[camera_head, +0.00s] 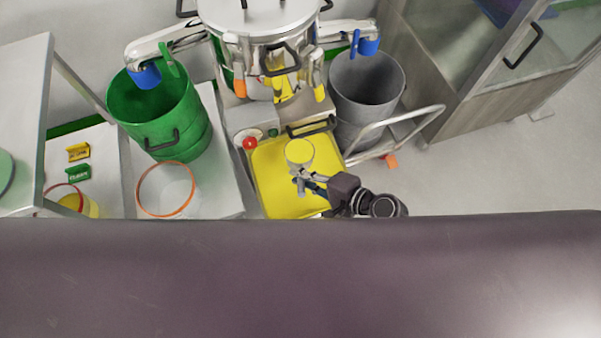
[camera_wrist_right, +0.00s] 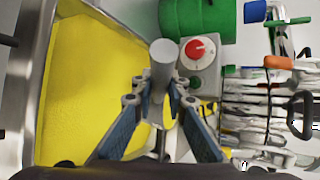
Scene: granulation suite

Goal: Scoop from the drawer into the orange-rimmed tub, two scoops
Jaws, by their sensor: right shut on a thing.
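The drawer, whose grey wall shows in the right wrist view (camera_wrist_right: 38,75), is full of yellow powder (camera_head: 272,185). My right gripper (camera_head: 308,184) is over the drawer, shut on the grey handle of the scoop (camera_wrist_right: 163,62). The round scoop bowl (camera_head: 299,152) looks full of yellow powder in the head view and is level as far as I can tell. Its height above the powder is unclear. The orange-rimmed tub (camera_head: 167,192) stands on the bench left of the drawer; it looks pale inside, with no yellow visible. My left gripper is out of view.
A green drum (camera_head: 160,120) stands behind the tub, and a grey drum (camera_head: 366,85) behind the drawer at right. A steel vessel (camera_head: 262,25) is at the back. A red knob (camera_wrist_right: 195,50) sits beside the drawer.

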